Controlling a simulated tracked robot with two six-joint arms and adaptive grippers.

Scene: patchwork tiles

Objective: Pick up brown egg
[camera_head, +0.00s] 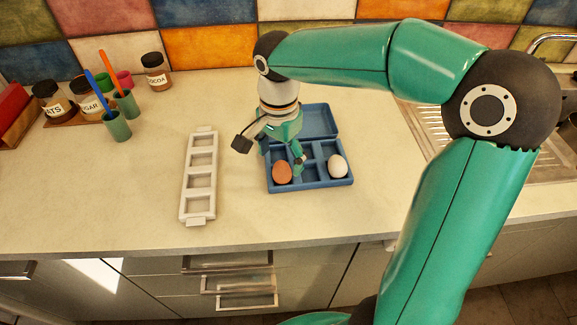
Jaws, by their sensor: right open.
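The brown egg (282,173) sits in the front left compartment of a blue egg box (312,184) on the counter. A white egg (338,166) sits in the same box, at the front right. My right gripper (298,166) points down over the box, just behind and to the right of the brown egg. It is open, and no egg is between its fingers. One finger shows near the brown egg; I cannot tell whether it touches. The gripper body hides the back left of the box. My left gripper is not in view.
A white tray (186,193) with several square openings lies left of the box. Jars, cups (117,126) with utensils and a cocoa jar (155,73) stand at the back left. A sink (440,125) is at the right, partly behind my arm. The counter's left front is clear.

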